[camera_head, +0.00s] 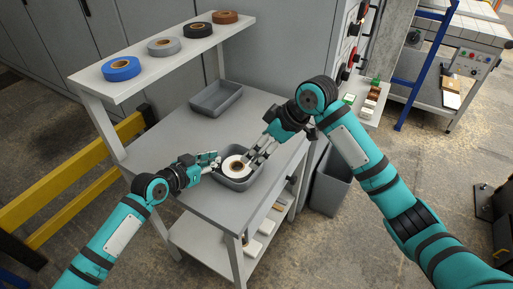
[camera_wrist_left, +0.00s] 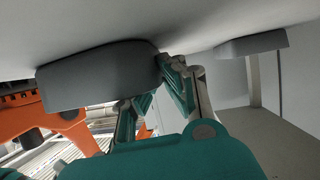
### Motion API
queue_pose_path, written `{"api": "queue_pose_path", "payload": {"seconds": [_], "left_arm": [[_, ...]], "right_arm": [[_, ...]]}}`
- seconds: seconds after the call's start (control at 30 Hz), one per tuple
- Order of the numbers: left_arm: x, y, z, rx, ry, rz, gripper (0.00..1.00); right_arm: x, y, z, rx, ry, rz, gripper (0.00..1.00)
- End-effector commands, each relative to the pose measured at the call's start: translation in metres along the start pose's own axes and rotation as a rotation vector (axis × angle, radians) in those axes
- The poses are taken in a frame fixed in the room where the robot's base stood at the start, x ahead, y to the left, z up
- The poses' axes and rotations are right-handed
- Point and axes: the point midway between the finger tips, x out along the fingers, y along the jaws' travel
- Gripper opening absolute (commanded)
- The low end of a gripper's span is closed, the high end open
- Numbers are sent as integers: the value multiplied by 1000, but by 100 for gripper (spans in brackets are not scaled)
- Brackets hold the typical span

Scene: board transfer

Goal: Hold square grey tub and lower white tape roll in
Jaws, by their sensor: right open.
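The square grey tub (camera_head: 238,184) stands near the front of the grey table. The white tape roll (camera_head: 228,163), with a brown core, shows within the tub's opening; whether it rests on the floor of the tub is hard to tell. My left gripper (camera_head: 213,163) is at the tub's left rim. In the left wrist view its fingers (camera_wrist_left: 160,95) sit on either side of the tub wall (camera_wrist_left: 95,78), one partly hidden behind it, and look closed on it. My right gripper (camera_head: 256,154) points down at the roll from the right, its fingers apart at the roll's edge.
A second grey tub (camera_head: 216,98) lies at the table's back; a raised shelf (camera_head: 150,82) holds blue, grey, black and brown rolls. A yellow rail (camera_head: 70,187) stands left, a grey bin (camera_head: 330,184) right. The table (camera_head: 165,143) is clear left of the tubs.

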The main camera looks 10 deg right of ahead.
Motion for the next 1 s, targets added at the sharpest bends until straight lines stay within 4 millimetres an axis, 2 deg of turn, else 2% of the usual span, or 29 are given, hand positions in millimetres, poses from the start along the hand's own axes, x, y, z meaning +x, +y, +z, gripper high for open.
{"api": "queue_pose_path", "payload": {"seconds": [0.13,0.3,0.4,0.73,0.87,1.0], "left_arm": [[0,0,0,1,-1,0,0],[0,0,0,0,0,0,24],[0,0,0,0,0,0,33],[-6,0,0,1,0,0,33],[-25,0,1,2,-2,0,33],[-56,-1,2,4,-2,-1,33]], "right_arm": [[0,0,0,0,0,0,90],[0,0,0,0,0,0,90],[0,0,0,0,0,0,90],[0,0,0,0,0,0,90],[0,0,0,0,0,0,90],[0,0,0,0,0,0,90]]}}
